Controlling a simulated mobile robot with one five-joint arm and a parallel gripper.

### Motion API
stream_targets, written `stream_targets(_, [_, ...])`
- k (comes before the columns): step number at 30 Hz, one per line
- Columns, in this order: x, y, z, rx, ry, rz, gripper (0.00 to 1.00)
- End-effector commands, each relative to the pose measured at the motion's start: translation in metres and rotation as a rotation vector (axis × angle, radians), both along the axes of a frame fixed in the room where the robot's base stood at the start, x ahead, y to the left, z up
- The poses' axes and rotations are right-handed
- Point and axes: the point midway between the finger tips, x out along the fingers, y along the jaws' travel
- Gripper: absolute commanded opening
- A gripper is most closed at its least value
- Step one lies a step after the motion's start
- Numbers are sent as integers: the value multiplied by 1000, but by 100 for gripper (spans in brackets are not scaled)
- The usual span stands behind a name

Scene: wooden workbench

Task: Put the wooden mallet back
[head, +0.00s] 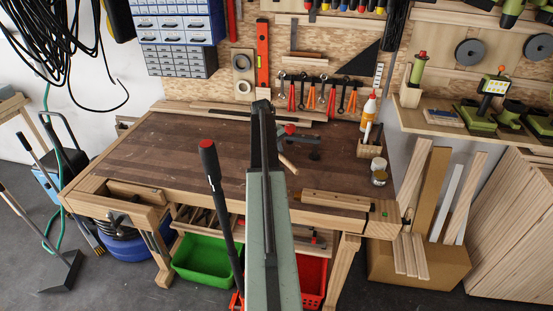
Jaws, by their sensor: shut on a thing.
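A short, light wooden handle (288,162) slants out to the right from behind my raised arm, over the bench top. It may be the handle of the wooden mallet; no mallet head shows. My arm stands upright in the middle of the head view and covers what lies behind it. My gripper's fingertips are hidden, so I cannot see how it meets the handle. The tool board (330,50) at the back carries several hung tools.
The dark workbench top (160,150) is mostly clear on the left. A dark tool with red parts (298,138) is right of my arm.

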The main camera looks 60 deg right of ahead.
Motion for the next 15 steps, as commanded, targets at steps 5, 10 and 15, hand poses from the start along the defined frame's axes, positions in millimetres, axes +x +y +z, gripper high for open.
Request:
stream_targets(5, [0, 0, -4, 0, 0, 0, 0])
stream_targets(10, [0, 0, -2, 0, 0, 0, 43])
stream_targets(15, [0, 0, -2, 0, 0, 0, 43])
